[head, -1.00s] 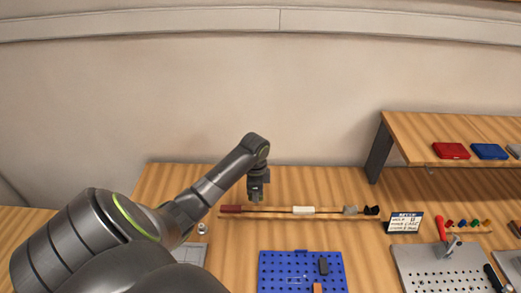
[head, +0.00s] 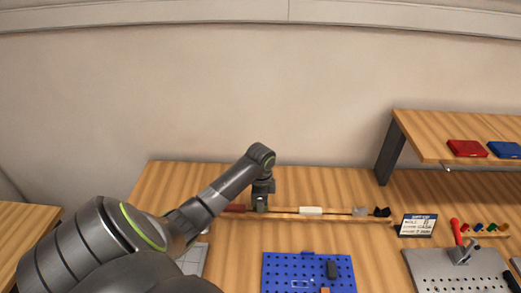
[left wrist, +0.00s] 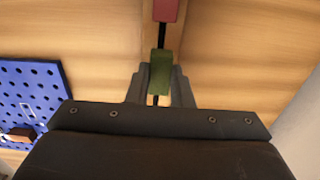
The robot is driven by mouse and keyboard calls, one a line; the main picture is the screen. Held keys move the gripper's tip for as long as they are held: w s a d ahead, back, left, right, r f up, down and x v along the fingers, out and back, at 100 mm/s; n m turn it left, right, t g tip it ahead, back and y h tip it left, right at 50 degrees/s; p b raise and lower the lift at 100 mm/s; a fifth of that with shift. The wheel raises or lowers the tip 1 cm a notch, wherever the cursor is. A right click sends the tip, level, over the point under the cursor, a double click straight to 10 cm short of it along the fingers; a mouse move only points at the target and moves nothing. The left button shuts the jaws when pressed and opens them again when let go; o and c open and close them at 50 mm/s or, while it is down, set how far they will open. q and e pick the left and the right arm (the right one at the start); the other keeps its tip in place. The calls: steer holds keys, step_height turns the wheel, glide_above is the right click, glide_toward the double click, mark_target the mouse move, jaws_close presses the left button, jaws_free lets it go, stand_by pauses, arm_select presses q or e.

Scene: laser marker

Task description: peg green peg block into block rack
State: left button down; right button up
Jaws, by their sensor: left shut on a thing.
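My left gripper (head: 261,204) is over the left part of the long block rack (head: 340,217) at the back of the table. In the left wrist view the gripper (left wrist: 160,90) is shut on the green peg block (left wrist: 160,74). The green block lines up with the rack's dark slot, close to a red block (left wrist: 166,9) with a small gap between. Whether the green block is seated cannot be told; the gripper mostly hides it in the head view. My right gripper is not in view.
The rack also holds a white block (head: 311,210), a grey block (head: 360,211) and a black piece (head: 382,212). A small sign (head: 417,225) and a metal plate (head: 440,272) stand right.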

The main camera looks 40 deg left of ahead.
arm_select(q)
steer(key=shift+f, duration=0.75)
stand_by(0.5)
steer(key=c, duration=1.2)
jaws_free()
step_height(320, 180, up, 9)
steer(key=shift+f+b, duration=0.2)
steer(key=shift+b, duration=0.45)
step_height(320, 180, up, 9)
steer(key=p, duration=0.7)
steer(key=shift+f, duration=0.2)
